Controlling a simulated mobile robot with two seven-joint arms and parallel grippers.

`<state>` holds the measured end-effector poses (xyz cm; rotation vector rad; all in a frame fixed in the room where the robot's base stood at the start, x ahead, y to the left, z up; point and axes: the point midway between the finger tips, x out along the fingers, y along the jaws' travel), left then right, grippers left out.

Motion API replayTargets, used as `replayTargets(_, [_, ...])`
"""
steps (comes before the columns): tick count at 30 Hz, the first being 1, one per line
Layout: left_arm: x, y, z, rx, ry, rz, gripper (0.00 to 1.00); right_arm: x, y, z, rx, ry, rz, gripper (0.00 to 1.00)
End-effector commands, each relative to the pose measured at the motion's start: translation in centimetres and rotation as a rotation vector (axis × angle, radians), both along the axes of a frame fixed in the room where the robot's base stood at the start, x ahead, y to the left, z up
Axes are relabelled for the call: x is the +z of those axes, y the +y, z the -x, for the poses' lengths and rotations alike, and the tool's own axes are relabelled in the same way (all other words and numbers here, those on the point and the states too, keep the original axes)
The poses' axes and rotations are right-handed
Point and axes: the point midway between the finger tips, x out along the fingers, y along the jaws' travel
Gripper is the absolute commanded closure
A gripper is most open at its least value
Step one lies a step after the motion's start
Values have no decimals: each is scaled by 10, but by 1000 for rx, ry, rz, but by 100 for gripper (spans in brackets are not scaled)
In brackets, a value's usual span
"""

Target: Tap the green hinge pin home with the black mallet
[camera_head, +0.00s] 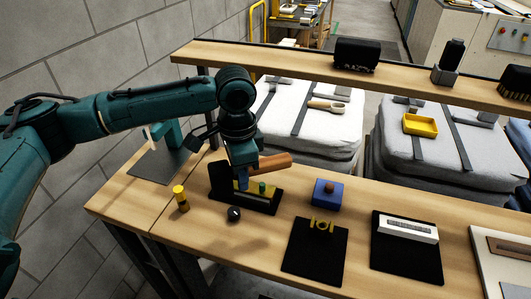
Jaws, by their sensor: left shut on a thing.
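The green hinge pin (262,188) stands upright at the black fixture with a yellow part (262,206), near the left end of the workbench. My left gripper (243,184) is above and just left of the pin. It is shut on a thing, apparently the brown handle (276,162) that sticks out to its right. I take this handle to be the black mallet's; I cannot make out the mallet's head behind the gripper. My right gripper is not in view.
A yellow and black cylinder (181,198) and a dark round knob (234,213) are near the fixture. A blue block (328,192) and black mats (315,262) lie to the right. A raised wooden shelf (290,63) runs behind; bare wood shows in front.

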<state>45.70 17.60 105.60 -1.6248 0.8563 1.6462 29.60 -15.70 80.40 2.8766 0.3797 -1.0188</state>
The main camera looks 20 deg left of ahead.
Motion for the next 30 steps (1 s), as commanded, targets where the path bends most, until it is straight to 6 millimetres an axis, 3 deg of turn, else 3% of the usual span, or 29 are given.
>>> replayTargets(9, [6, -18, -37, -747, 1, 6, 100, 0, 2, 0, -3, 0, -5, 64])
replayTargets(18, [5, -30, -60, -1396, 4, 7, 100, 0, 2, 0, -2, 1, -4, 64])
replayTargets(24, [4, -34, -66, -1629, 5, 5, 100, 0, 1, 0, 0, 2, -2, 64])
replayTargets(30, [4, -34, -68, -1685, 6, 5, 100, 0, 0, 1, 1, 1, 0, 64])
